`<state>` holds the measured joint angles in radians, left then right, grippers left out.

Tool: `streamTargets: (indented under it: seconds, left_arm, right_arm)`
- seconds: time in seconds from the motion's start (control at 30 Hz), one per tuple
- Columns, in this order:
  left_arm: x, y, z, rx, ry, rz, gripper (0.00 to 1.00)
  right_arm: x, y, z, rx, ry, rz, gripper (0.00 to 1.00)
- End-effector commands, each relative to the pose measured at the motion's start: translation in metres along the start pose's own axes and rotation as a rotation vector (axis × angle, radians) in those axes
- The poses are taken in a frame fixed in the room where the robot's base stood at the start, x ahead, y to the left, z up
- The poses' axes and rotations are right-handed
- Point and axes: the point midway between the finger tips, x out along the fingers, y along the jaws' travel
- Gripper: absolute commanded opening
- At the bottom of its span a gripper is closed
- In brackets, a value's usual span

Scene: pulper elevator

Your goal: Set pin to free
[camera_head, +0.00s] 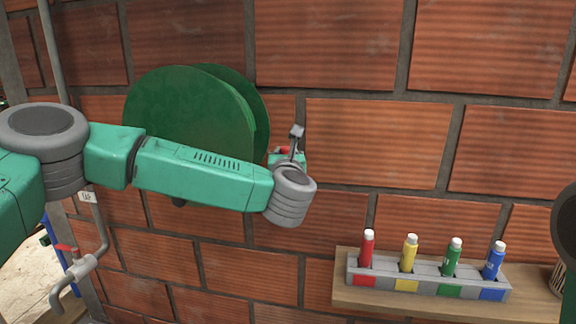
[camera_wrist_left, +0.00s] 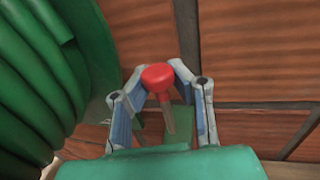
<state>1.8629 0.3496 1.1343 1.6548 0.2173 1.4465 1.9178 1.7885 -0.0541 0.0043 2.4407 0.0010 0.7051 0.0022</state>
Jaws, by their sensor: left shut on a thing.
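The pin has a round red knob (camera_wrist_left: 158,77) on a thin shaft, seen in the left wrist view in front of a small green bracket (camera_wrist_left: 180,118). A bit of red also shows beside my gripper in the head view (camera_head: 284,150). My left gripper (camera_head: 297,133) is at the right side of the green hose reel (camera_head: 185,115). Its fingers (camera_wrist_left: 160,68) are shut on the red knob, one on each side. My own arm hides much of the pin and the lower reel in the head view. My right gripper is not in view.
Green hose coils (camera_wrist_left: 35,70) lie close left of the gripper. A brick wall (camera_head: 380,145) stands behind. A wooden shelf (camera_head: 400,300) at lower right holds a rack of red, yellow, green and blue markers. A pipe with a red-handled valve (camera_head: 80,265) is at lower left.

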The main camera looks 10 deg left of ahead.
Motion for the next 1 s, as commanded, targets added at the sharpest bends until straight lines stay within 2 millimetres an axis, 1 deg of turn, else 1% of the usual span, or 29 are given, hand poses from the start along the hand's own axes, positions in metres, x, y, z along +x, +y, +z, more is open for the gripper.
streamTargets:
  seconds: [0.03, 0.13, 0.17, 0.2, 0.23, 0.53, 0.67, 0.77, 1.0]
  left_arm:
    - [-0.002, -0.004, 0.005, -0.002, -0.008, -0.013, 0.00]
    - [-0.003, -0.005, 0.006, -0.002, -0.009, -0.016, 0.00]
    - [-0.003, -0.005, 0.007, -0.002, -0.010, -0.016, 0.22]
    - [-0.003, -0.005, 0.007, -0.002, -0.010, -0.016, 0.36]
    - [-0.003, -0.005, 0.007, -0.002, -0.009, -0.016, 0.44]
    - [-0.001, -0.006, 0.003, 0.000, -0.005, -0.013, 0.44]
    - [-0.009, -0.005, 0.003, 0.000, -0.004, -0.013, 0.44]
    - [-0.026, -0.004, 0.003, -0.001, -0.004, -0.016, 0.44]
    - [-0.078, -0.001, 0.003, -0.003, -0.006, -0.016, 0.44]
  right_arm:
    - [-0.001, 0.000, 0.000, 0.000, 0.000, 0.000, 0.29]
    - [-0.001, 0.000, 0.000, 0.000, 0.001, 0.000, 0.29]
    - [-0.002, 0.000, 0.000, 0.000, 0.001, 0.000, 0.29]
    - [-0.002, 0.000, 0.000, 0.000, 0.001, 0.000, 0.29]
    - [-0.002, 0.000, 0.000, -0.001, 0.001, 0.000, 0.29]
    - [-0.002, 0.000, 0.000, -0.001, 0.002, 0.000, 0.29]
    - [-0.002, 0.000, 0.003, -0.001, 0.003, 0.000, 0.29]
    - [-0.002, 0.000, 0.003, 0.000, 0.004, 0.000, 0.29]
    - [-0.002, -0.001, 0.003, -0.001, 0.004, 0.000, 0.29]
